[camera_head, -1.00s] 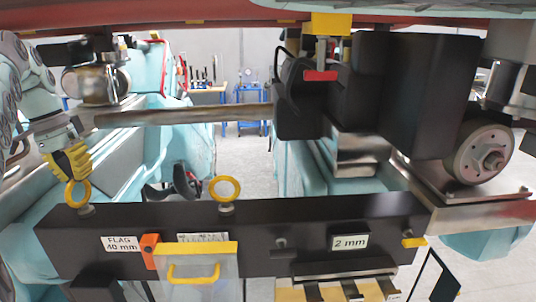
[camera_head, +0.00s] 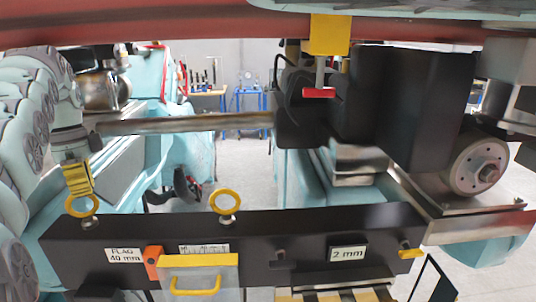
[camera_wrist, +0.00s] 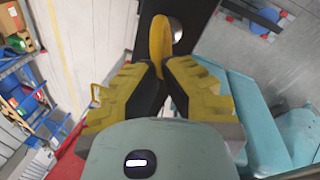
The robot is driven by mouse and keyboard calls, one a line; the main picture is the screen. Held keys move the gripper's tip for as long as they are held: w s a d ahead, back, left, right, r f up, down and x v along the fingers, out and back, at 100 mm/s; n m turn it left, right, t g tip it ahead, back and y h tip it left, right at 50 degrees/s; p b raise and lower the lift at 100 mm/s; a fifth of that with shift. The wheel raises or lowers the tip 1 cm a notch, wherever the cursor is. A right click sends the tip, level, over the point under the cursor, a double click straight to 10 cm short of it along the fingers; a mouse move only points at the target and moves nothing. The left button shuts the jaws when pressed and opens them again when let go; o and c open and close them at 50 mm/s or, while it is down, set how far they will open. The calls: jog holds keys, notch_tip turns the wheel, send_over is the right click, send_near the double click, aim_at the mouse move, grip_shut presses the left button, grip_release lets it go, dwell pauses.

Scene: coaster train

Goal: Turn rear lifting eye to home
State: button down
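Two yellow lifting eyes stand on top of a dark beam (camera_head: 300,228). The left eye (camera_head: 82,214) is under my gripper, and the other eye (camera_head: 239,201) stands free to its right. The labels do not show which is the rear one. My gripper (camera_head: 80,192) points down with its yellow fingers at the top of the left eye. In the wrist view, the eye (camera_wrist: 160,38) appears edge-on between the fingertips (camera_wrist: 161,78), which close on its near rim. In the head view, both rings look nearly face-on.
An orange block (camera_head: 152,262) and a plate with a yellow handle (camera_head: 195,285) sit on the beam's front. A metal bar (camera_head: 185,124) crosses behind my gripper. A dark housing (camera_head: 425,105) and a wheel (camera_head: 478,166) stand at right.

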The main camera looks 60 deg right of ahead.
jog(key=m, duration=0.1)
jog(key=m+b, duration=0.1)
jog(key=m, duration=0.1)
jog(key=shift+a+f, duration=0.2)
jog(key=shift+f, duration=0.05)
jog(key=shift+s+r+m+t+y+b, duration=0.1)
jog(key=shift+m+t+y+b, duration=0.2)
jog(key=shift+m+b, duration=0.4)
jog(key=shift+m, duration=0.3)
jog(key=c, duration=1.4)
grip_release()
jog(key=shift+a, duration=0.1)
jog(key=shift+c, duration=0.2)
jog(key=o, duration=0.4)
jog(key=shift+s, duration=0.1)
jog(key=shift+r, duration=0.1)
